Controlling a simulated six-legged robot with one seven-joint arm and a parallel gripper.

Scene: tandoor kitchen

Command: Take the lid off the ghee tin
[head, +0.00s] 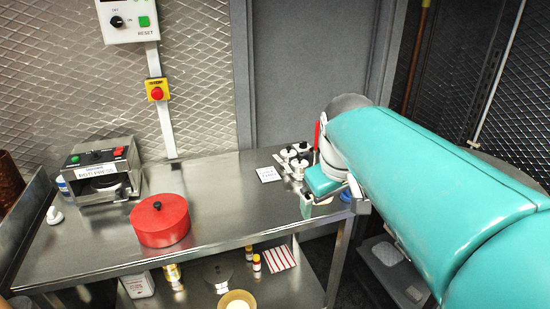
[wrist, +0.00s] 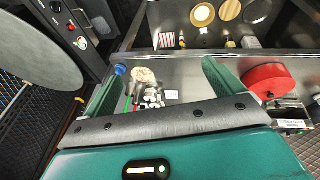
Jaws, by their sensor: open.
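A round red tin (head: 161,221) with a black knob on its lid stands upright on the steel table. It also shows at the right of the wrist view (wrist: 266,79), outside my fingers. No label reading ghee is legible, so I cannot tell for sure that it is the ghee tin. The lid appears to be on. My gripper (head: 328,201) is at the table's right end, well to the right of the red tin. In the wrist view my gripper (wrist: 163,68) is open, its green fingers wide apart, with nothing held between them.
The roti press (head: 103,172) stands behind and left of the red tin. Several small black-and-white items (head: 295,157) and a white card (head: 268,174) are near my gripper. The lower shelf (head: 200,293) holds small containers. The tabletop between the red tin and the card is clear.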

